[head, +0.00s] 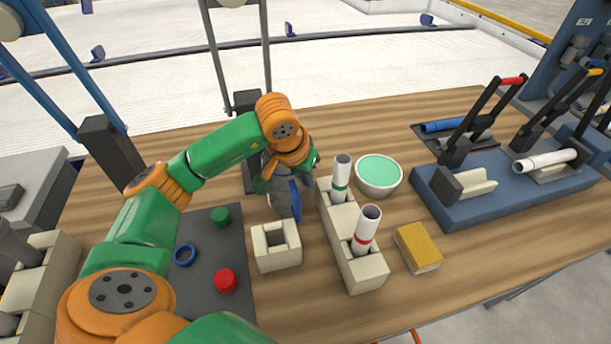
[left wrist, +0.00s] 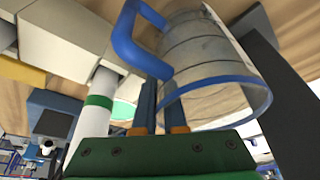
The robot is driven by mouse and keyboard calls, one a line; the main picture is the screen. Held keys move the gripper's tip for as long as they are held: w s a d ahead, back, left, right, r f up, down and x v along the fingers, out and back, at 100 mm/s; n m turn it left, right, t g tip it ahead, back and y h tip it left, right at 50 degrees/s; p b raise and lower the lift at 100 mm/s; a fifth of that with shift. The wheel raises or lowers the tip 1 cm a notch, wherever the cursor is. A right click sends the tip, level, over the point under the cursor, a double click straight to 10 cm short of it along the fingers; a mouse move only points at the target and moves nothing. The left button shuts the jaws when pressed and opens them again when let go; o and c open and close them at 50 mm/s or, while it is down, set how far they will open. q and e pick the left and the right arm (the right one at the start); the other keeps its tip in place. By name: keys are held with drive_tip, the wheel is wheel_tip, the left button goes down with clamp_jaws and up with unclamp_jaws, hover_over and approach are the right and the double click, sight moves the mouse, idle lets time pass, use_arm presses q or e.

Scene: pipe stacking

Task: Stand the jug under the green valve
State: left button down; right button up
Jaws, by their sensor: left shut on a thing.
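The clear jug (head: 284,204) with a blue handle and blue rim is near the middle of the table in the head view, partly hidden by my left arm. My left gripper (head: 292,182) is at the jug. In the left wrist view, its fingers (left wrist: 158,100) are shut on the blue handle (left wrist: 138,40), and the jug's body (left wrist: 195,65) shows beside them. I cannot tell whether the jug's base touches the table. I cannot make out a green valve. My right gripper is not in view.
A beige rack (head: 366,274) holding white pipes stands right of the jug, and a square beige block (head: 277,258) stands in front. A teal-lined bowl (head: 379,174) and yellow sponge (head: 418,247) are farther right. A dark mat (head: 205,255) with caps lies left.

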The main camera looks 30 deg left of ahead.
use_arm(q)
drive_tip(key=shift+f, duration=0.15)
drive_tip(key=c, duration=1)
unclamp_jaws()
drive_tip(key=shift+r, duration=0.2)
